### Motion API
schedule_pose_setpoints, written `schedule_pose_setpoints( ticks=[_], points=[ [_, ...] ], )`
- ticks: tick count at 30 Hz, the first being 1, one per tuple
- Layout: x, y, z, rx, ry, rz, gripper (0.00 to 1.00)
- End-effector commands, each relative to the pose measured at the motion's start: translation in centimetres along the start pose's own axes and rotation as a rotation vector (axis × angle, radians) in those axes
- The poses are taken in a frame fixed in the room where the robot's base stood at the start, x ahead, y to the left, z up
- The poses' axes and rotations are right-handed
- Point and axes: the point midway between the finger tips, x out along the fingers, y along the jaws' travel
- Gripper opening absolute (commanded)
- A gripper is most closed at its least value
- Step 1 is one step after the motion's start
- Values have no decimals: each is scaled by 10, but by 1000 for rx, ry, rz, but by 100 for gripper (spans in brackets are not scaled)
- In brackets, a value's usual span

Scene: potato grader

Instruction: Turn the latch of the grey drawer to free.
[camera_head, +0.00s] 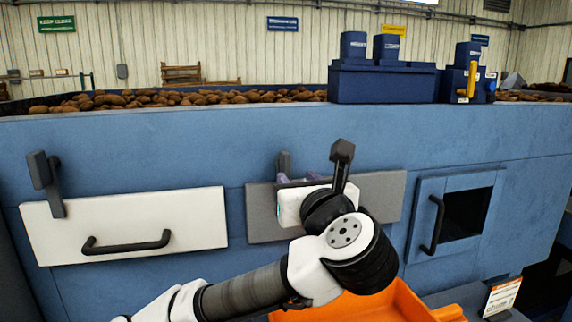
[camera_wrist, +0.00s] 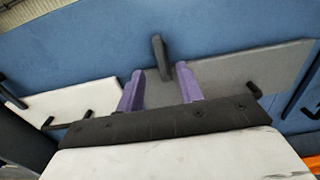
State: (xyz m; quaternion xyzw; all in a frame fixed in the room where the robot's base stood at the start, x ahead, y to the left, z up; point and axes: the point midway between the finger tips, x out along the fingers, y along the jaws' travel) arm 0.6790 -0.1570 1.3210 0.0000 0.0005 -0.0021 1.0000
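The grey drawer (camera_head: 382,195) is in the middle of the blue machine front, partly hidden behind my arm. It also shows in the wrist view (camera_wrist: 235,72). Its dark latch (camera_head: 283,161) stands roughly upright at the drawer's top edge; in the wrist view the latch (camera_wrist: 158,55) reaches down over that edge. My gripper (camera_wrist: 160,72) has its two purple fingers spread apart, empty, with the latch showing between and beyond them. In the head view my gripper (camera_head: 298,179) is in front of the drawer, close to the latch. Contact cannot be told.
A white drawer (camera_head: 190,215) with a black handle (camera_head: 125,244) and its own dark latch (camera_head: 45,180) is on the left. A blue door with a dark opening (camera_head: 465,213) is on the right. An orange tray (camera_head: 400,305) lies below my arm. Potatoes (camera_head: 200,98) lie on top.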

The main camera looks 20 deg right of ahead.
Motion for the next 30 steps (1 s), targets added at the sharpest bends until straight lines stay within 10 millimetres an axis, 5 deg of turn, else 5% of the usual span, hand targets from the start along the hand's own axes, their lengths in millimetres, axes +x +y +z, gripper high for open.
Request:
schedule_pose_setpoints(
  ticks=[12, 26, 30],
  points=[
    [76, 1, 2, 0, 3, 4, 36],
    [90, 0, 0, 0, -1, 1, 36],
    [90, 0, 0, 0, -1, 1, 19]
  ],
)
